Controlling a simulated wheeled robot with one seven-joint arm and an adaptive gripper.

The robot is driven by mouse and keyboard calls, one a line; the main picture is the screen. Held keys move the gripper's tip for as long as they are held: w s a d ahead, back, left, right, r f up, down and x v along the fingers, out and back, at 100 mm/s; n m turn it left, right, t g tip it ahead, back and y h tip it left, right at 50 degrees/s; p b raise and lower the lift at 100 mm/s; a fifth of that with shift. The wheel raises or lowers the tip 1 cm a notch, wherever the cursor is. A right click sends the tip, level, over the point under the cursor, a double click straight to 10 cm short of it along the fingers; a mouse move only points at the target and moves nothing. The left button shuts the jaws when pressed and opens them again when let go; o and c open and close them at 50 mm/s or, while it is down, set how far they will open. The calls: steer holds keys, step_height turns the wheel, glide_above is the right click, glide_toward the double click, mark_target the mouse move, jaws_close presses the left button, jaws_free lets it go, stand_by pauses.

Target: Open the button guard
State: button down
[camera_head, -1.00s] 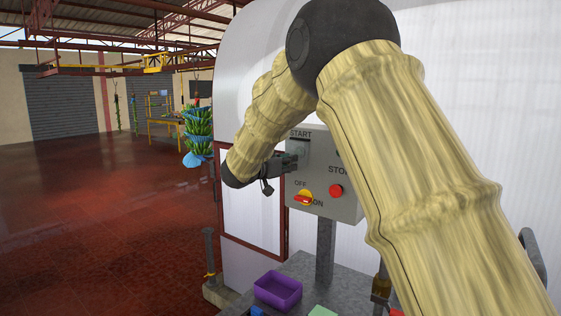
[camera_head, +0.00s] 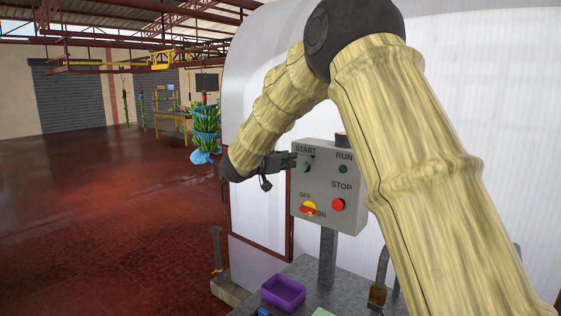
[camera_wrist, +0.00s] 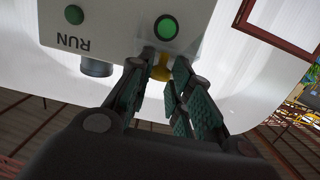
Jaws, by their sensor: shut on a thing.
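The grey control box (camera_head: 325,222) stands on a post, with a green START button (camera_head: 307,168) at its upper left. The START button shows uncovered in the wrist view (camera_wrist: 166,27), which sees the box upside down. My gripper (camera_head: 292,160) is at the box's upper left, level with the START label. In the wrist view my gripper's fingers (camera_wrist: 164,60) are close together at the box's edge beside the button. A small yellow piece, seemingly the button guard (camera_wrist: 161,68), shows between them. The fingers hide most of it.
The box also bears a red STOP button (camera_head: 338,204), a green RUN light (camera_head: 343,169) and an OFF/ON switch (camera_head: 309,208). A dark cylinder (camera_head: 342,139) tops it. A purple tray (camera_head: 283,293) sits below. Open floor lies left.

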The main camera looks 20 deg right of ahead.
steer(key=r+p, duration=0.1)
steer(key=d+r+p, duration=0.1)
steer(key=r, duration=0.1)
steer(key=shift+w+d, duration=0.1)
steer(key=shift+w, duration=0.05)
steer(key=y+p, duration=0.1)
steer(key=g+y+p, duration=0.1)
steer(key=shift+w+d+r+g+y, duration=0.15)
steer(key=shift+d+r+g+y, duration=0.15)
steer(key=shift+d+r, duration=0.1)
steer(key=y, duration=0.1)
steer(key=g+y, duration=0.1)
steer(key=d+y+p, duration=0.1)
steer(key=shift+w+r+g, duration=0.3)
steer(key=shift+r, duration=0.1)
steer(key=shift+w+d+r+g+y, duration=0.2)
steer(key=shift+d+r+g+y, duration=0.15)
steer(key=shift+y, duration=0.3)
steer(key=shift+w+d+r+g+y, duration=0.15)
steer(key=shift+d+r+g+y, duration=0.15)
steer(key=shift+y, duration=0.35)
